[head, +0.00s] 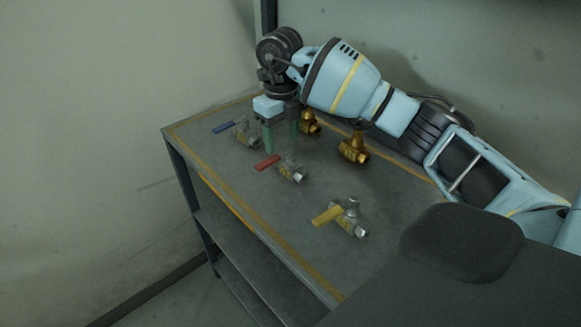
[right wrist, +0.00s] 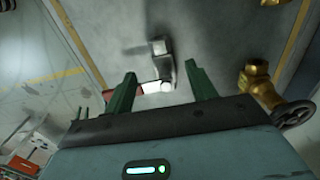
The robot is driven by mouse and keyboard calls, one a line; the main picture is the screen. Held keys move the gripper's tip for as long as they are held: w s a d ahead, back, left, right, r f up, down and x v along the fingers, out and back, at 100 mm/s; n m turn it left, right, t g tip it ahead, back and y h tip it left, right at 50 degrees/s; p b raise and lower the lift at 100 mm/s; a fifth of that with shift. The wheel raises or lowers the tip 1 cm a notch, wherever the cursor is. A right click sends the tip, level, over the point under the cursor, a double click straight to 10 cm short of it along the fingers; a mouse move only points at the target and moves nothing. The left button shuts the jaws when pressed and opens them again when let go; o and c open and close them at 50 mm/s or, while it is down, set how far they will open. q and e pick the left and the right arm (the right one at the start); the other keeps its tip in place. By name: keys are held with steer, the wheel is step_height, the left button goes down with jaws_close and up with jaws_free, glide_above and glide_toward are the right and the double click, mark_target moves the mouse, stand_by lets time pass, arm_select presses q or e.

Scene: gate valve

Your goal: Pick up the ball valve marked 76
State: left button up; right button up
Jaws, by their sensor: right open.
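Three grey ball valves lie on the table: one with a blue lever (head: 245,134), one with a red lever (head: 290,170) and one with a yellow lever (head: 350,219). No number is legible, so I cannot tell which is marked 76. My right gripper (head: 281,143) is open, its green fingers pointing down between the blue-lever and red-lever valves in the head view. In the right wrist view, the right gripper (right wrist: 161,84) has the red-lever valve (right wrist: 164,70) showing between and beyond its fingertips; no contact is visible. My left gripper is not in view.
Two brass valves stand at the back of the table (head: 240,190), one nearer (head: 354,149) and one partly behind my right gripper (head: 311,124). The nearer brass valve (right wrist: 257,86) and a dark handwheel (right wrist: 293,115) show right of the fingers in the wrist view. Bare tabletop separates the yellow-lever valve from the others.

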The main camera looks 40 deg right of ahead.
mark_target(288, 166)
steer(key=shift+d+f, duration=0.15)
steer(key=shift+f, duration=2.8)
steer(key=shift+c, duration=0.2)
steer(key=shift+r, duration=0.1)
jaws_close()
